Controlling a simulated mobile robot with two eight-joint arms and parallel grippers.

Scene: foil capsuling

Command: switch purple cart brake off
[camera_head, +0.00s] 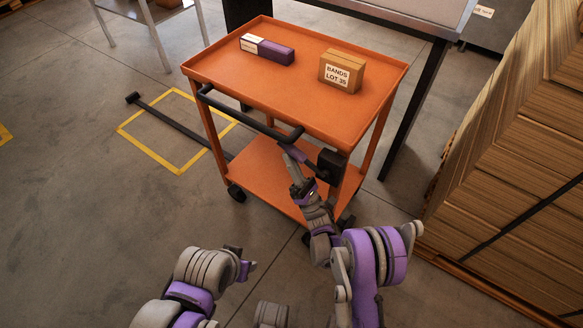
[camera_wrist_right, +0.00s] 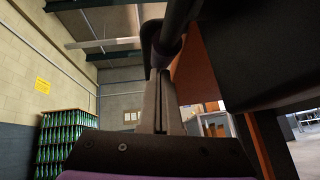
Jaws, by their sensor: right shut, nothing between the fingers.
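The cart (camera_head: 225,75) is orange, not purple, with a top tray, a lower shelf and a black push handle (camera_head: 245,114) on its near side. A black box-like part (camera_head: 331,166) sits by its near right leg; I cannot tell whether it is the brake, and no brake marking is readable. My right gripper (camera_head: 288,154) is just below the handle's right end, beside this part. In the right wrist view its fingers (camera_wrist_right: 157,78) are together and empty, with a dark bar right at their tips; contact is unclear. My left gripper (camera_head: 247,268) is low and apart from the cart, its jaws unclear.
A purple-and-white box (camera_head: 267,49) and a carton labelled BANDS LOT 35 (camera_head: 342,71) sit on the tray. Stacked cardboard (camera_head: 525,140) stands close on the right. Yellow floor tape (camera_head: 150,156) and open floor lie on the left.

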